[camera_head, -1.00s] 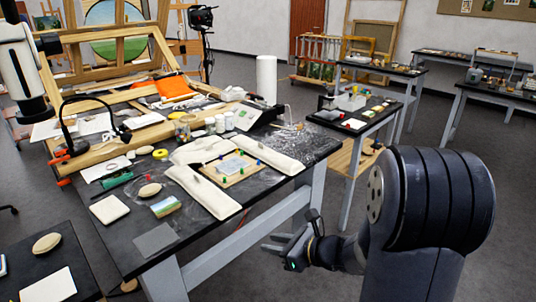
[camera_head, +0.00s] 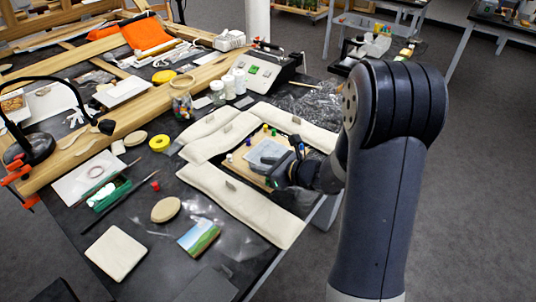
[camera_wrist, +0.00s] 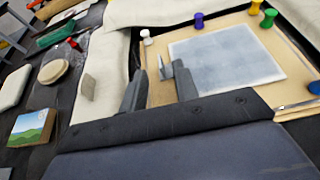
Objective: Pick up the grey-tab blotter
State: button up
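A pale blue-grey sheet (camera_head: 265,153) lies flat on a tan board (camera_head: 236,165) and looks like the blotter. It also shows in the wrist view (camera_wrist: 225,55). A small light-grey upright piece (camera_wrist: 162,70) shows near my fingertips at the sheet's near left corner; I cannot tell whether it is the tab. My gripper (camera_wrist: 160,74) is low over the board's near edge, its two dark fingers apart with a gap between them. In the head view my gripper (camera_head: 292,165) hides the board's right side.
Coloured pins, including a green one (camera_wrist: 268,18), stand around the sheet. Cream pads with small grey tabs (camera_wrist: 88,87) flank the board. A landscape picture block (camera_head: 199,237), a wooden oval (camera_head: 166,209) and a pale square pad (camera_head: 117,252) lie nearer the front left.

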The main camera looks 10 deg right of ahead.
jog(key=x, duration=0.3)
jog(key=shift+w+a+r, duration=0.1)
jog(key=shift+w+a, duration=0.05)
jog(key=shift+c, duration=0.3)
grip_shut()
